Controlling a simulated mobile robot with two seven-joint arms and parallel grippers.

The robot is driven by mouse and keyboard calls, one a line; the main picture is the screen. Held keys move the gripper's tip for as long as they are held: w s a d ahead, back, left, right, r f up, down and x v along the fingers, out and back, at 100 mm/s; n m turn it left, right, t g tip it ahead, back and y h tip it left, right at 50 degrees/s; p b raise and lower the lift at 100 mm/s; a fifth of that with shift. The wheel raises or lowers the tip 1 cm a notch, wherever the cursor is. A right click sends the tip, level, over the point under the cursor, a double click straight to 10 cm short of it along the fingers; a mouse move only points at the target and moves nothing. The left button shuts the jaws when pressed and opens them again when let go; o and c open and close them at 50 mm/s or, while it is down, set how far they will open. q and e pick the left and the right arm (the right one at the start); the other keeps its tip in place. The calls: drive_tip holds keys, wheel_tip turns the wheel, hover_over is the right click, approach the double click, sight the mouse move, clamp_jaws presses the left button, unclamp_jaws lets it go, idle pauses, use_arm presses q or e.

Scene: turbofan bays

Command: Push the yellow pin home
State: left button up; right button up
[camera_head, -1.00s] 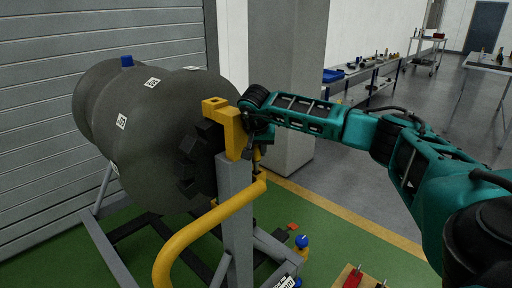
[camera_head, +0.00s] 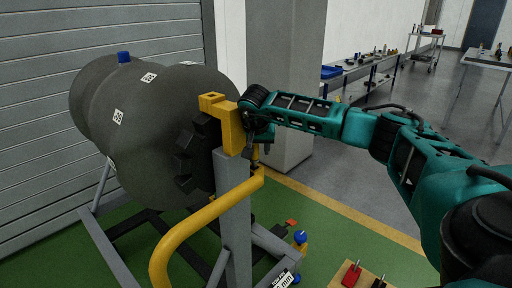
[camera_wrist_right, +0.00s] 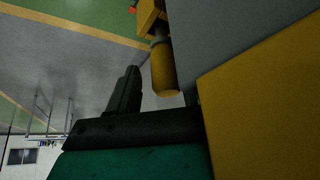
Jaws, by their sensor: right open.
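The yellow pin (camera_wrist_right: 163,66) shows in the right wrist view as a rounded yellow rod. Its far end meets a yellow block (camera_wrist_right: 150,15). In the head view only a small part of the pin (camera_head: 256,154) shows below my right gripper (camera_head: 252,137). That gripper is at the yellow bracket (camera_head: 231,128) on top of the grey post. In the wrist view one dark finger (camera_wrist_right: 125,92) stands beside the pin, with a gap between them. The other finger is not clear. Nothing is held. My left gripper is out of view.
The grey engine body (camera_head: 150,125) sits on a grey stand (camera_head: 236,220) left of the bracket. A curved yellow rail (camera_head: 190,232) runs in front of the post. A board with red-handled tools (camera_head: 352,274) lies at lower right.

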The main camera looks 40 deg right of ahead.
drive_tip(key=shift+w+a+f, duration=0.15)
drive_tip(key=shift+a, duration=0.4)
drive_tip(key=shift+a+r, duration=0.1)
drive_tip(key=shift+r, duration=0.1)
use_arm(q)
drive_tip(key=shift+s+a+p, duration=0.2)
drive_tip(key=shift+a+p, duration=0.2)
drive_tip(key=shift+p, duration=0.2)
use_arm(e)
drive_tip(key=d+v, duration=0.1)
drive_tip(key=v, duration=1.1)
drive_tip(key=shift+s+r, duration=0.2)
drive_tip(key=shift+r, duration=0.25)
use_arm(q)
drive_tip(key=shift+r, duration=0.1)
use_arm(e)
drive_tip(key=shift+f, duration=0.1)
